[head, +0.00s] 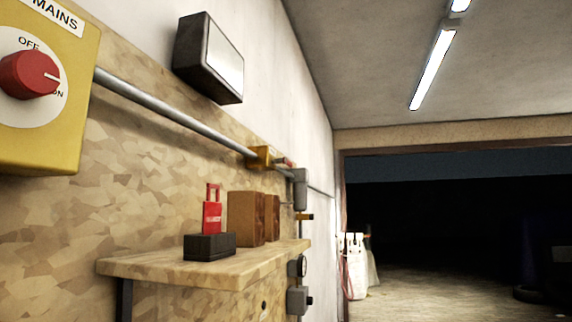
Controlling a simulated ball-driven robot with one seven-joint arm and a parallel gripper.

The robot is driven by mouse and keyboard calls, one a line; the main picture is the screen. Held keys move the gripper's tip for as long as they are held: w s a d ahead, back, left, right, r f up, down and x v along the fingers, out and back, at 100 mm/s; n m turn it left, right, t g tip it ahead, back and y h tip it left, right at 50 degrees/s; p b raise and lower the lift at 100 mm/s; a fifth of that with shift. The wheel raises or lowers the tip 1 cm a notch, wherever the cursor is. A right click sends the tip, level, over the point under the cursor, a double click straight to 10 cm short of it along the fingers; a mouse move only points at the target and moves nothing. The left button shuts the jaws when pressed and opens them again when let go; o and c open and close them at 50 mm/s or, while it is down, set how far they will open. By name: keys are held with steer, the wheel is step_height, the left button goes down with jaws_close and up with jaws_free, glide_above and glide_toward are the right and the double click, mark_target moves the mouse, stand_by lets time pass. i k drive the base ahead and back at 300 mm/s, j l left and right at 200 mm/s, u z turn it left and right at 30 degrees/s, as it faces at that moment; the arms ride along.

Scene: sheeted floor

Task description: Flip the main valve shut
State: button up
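A grey pipe (180,116) runs along the wall away from me. A small yellow fitting (262,157) sits at its far part, with a small reddish piece (286,162) just beyond it. This may be the main valve with its lever, but it is too small to tell its position. At the upper left, close to me, is a yellow box (35,150) marked MAINS. Its red rotary knob (28,75) has a white pointer mark towards the right, near the ON label. My gripper is not in view.
A wooden shelf (150,268) juts from the wall, bearing a black block (209,247), a red padlock-shaped tag (212,218) and brown boxes (242,218). Grey boxes (297,300) are on the wall beyond. A dark doorway opens at right, with a whitish object (354,265) beside it.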

mark_target(284, 160)
steer(key=i+l+z, duration=0.5)
steer(key=i+z, duration=0.15)
steer(key=i, duration=0.25)
steer(key=i+z, duration=0.35)
steer(key=i, duration=0.15)
steer(key=i+u, duration=0.75)
steer(key=i+l+u, duration=0.35)
steer(key=i, duration=0.2)
steer(key=i+j+u, duration=0.1)
steer(key=i+u, duration=0.55)
steer(key=i, duration=0.1)
